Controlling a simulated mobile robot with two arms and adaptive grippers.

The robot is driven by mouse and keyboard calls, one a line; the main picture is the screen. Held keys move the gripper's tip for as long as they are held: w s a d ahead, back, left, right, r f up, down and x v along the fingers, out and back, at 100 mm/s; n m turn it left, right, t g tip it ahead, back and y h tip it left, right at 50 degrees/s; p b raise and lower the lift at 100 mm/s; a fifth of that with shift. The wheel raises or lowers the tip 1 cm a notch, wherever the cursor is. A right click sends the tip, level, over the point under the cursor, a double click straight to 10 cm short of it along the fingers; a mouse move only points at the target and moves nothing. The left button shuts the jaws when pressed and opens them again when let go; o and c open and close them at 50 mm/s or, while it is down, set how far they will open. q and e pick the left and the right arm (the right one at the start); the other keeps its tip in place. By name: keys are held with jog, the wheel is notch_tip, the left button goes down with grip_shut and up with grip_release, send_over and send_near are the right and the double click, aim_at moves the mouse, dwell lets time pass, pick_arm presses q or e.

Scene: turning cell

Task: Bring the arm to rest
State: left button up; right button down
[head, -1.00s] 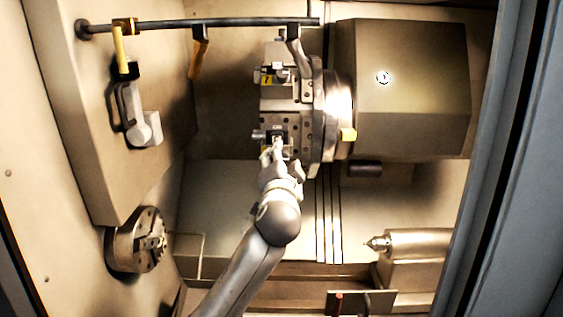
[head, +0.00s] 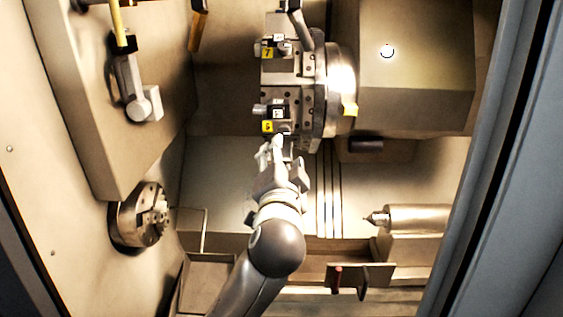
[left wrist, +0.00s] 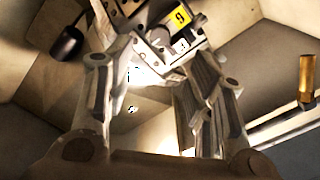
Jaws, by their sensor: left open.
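My left arm reaches up from the bottom of the head view. Its gripper (head: 279,150) is just below the tool turret (head: 317,95), near the station with the yellow tag 6 (head: 267,127). The fingers are apart and I see nothing held between them. In the left wrist view the two fingers of the gripper (left wrist: 155,75) stand spread, with the turret and the yellow tag (left wrist: 180,17) beyond the tips. Whether a fingertip touches the turret I cannot tell. My right gripper is in neither view.
The chuck (head: 140,218) is at the left wall. The tailstock centre (head: 410,219) is at the right. A small plate (head: 360,275) stands at the lower right. A grey jointed fitting (head: 138,95) hangs at the upper left. The door frame edge (head: 490,160) bounds the right.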

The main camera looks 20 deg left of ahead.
pick_arm(q)
jog(key=shift+s+d, duration=0.15)
jog(key=shift+s, duration=0.4)
